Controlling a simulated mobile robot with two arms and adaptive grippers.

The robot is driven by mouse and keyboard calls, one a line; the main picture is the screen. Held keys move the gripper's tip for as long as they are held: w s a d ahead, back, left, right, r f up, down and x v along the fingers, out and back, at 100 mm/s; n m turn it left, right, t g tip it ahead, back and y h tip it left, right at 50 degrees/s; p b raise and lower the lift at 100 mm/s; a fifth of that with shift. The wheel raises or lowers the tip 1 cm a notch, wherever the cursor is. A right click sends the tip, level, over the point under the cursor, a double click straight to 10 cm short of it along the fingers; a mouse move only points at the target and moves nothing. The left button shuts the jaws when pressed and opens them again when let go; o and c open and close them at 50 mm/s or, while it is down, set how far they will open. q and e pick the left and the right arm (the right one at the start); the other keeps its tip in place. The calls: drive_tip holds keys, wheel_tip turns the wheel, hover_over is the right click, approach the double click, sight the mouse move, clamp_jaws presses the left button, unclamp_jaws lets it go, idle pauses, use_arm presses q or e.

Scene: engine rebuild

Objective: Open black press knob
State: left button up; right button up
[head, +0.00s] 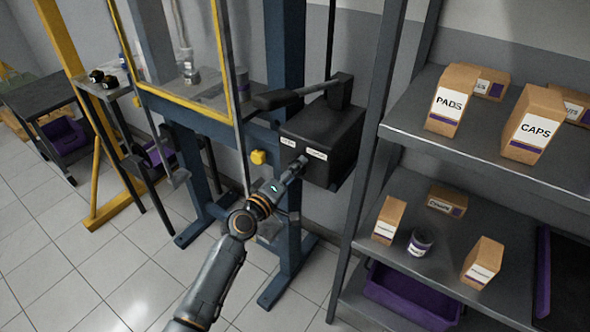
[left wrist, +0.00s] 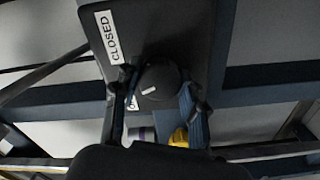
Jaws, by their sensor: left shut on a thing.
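The black press knob (left wrist: 160,84) is round with a short white mark. It sits on the face of a black box (head: 335,128) on the blue press, and my gripper hides it in the head view. My left gripper (head: 299,166) is at the lower front of this box. In the left wrist view its fingers (left wrist: 163,100) close on the knob from both sides. A white CLOSED label (left wrist: 109,37) is up and left of the knob. A second label (left wrist: 132,102) is mostly hidden by the left finger. The knob's white mark lies on its left half, roughly sideways. My right gripper is not in view.
A black lever (head: 300,92) lies across the top of the box. A yellow knob (head: 258,157) is on the press left of it. A grey shelf (head: 410,115) with cartons stands close on the right. The tiled floor (head: 120,255) at left front is clear.

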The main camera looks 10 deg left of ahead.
use_arm(q)
drive_tip(key=shift+n, duration=1.1)
drive_tip(key=o, duration=1.1)
drive_tip(key=shift+o, duration=0.2)
drive_tip(key=v, duration=1.2)
